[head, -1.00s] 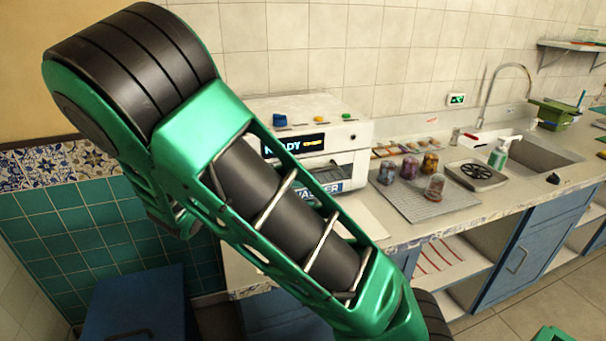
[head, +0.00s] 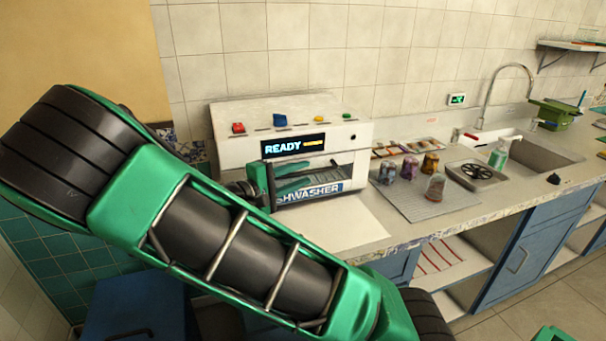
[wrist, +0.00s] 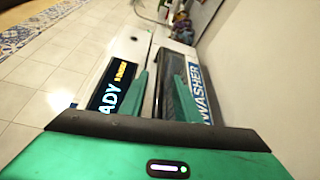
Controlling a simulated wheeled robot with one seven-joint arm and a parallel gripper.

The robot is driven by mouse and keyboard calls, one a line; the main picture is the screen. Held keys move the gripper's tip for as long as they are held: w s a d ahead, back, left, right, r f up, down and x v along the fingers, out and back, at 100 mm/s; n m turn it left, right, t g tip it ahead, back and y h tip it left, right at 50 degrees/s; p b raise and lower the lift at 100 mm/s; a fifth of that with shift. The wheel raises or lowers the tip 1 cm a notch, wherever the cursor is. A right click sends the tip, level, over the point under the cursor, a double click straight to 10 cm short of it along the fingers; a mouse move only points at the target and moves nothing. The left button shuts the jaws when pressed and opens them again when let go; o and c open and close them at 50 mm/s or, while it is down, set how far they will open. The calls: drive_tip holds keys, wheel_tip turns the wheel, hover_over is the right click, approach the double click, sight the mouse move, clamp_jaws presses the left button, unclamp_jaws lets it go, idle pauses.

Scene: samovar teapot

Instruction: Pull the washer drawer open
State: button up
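The dishwasher (head: 235,150) is a white countertop box with a lit READY display (head: 295,145) and a washer drawer (head: 325,187) below it, labelled "...SHWASHER". The drawer appears shut. My gripper (head: 312,172) is at the drawer front, just under the display, and hides part of it. In the wrist view, my gripper's two green fingers (wrist: 160,78) are spread apart, one beside the display and one over the drawer's dark front (wrist: 182,92). The drawer's upper edge runs between them. I cannot tell whether either finger touches it.
Red, blue, yellow and green buttons (head: 279,120) sit on the dishwasher top. The counter (head: 335,225) in front of the dishwasher is clear.

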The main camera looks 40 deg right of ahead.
drive_tip(key=shift+w+d+f, duration=0.1)
drive_tip(key=shift+w+d, duration=0.05)
drive_tip(key=shift+d, duration=1.15)
drive_tip(key=shift+c, duration=0.3)
